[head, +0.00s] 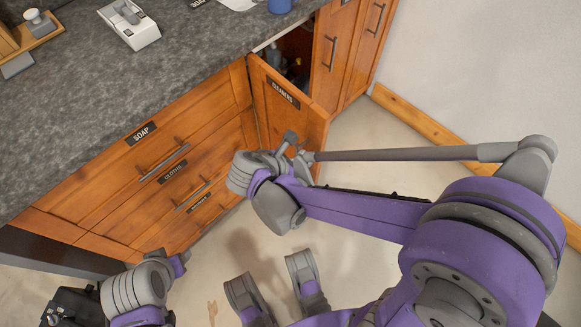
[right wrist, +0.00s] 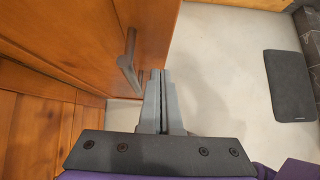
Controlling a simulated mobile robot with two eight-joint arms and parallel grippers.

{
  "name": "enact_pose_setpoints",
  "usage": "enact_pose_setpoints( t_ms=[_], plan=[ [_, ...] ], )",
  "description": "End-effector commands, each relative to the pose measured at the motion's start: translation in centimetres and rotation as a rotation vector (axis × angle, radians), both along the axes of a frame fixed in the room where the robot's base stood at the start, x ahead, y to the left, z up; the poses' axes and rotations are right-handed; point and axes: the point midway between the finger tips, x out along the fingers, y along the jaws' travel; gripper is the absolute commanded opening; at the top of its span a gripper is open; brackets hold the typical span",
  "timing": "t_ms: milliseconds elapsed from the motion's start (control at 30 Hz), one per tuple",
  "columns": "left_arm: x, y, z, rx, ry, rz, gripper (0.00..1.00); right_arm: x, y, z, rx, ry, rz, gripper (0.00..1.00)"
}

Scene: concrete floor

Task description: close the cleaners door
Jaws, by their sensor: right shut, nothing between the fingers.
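The cleaners door (head: 285,105) stands open in the head view, swung out from the cabinet, with its dark opening (head: 296,52) showing behind it. Its label (head: 283,92) reads CLEANERS. In the right wrist view the wooden door (right wrist: 147,25) carries a grey bar handle (right wrist: 129,62). My right gripper (right wrist: 160,72) is shut and empty, just right of the handle in that view; I cannot tell whether it touches. In the head view my right wrist is in front of the door's lower part. My left arm is at the lower left; its fingers cannot be made out.
Drawers labelled SOAP (head: 141,133) and CLOTHS (head: 174,172) lie left of the door. The grey countertop (head: 110,90) holds several items. Another cabinet door (head: 333,55) is to the right. Open floor (head: 375,125) lies right of the door; a dark mat (right wrist: 289,85) lies there.

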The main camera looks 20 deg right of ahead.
Motion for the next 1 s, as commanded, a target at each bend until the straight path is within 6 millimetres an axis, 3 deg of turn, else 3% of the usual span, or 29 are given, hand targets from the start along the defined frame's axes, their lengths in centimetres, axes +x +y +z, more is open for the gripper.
enact_pose_setpoints(
  t_ms=[200,733,1000],
  plan=[
    [0.0,0.0,-0.2,0.000,0.001,0.000,0.50,0.6,-1.8,0.1,0.001,0.000,-0.001,0.00],
    [0.0,0.0,-0.2,0.000,0.001,0.000,0.50,0.7,-2.3,0.1,0.001,0.000,0.014,0.00],
    [0.0,0.0,0.0,0.000,0.000,0.000,0.50,1.2,-5.8,0.2,0.000,-0.002,0.116,0.00]
  ],
)
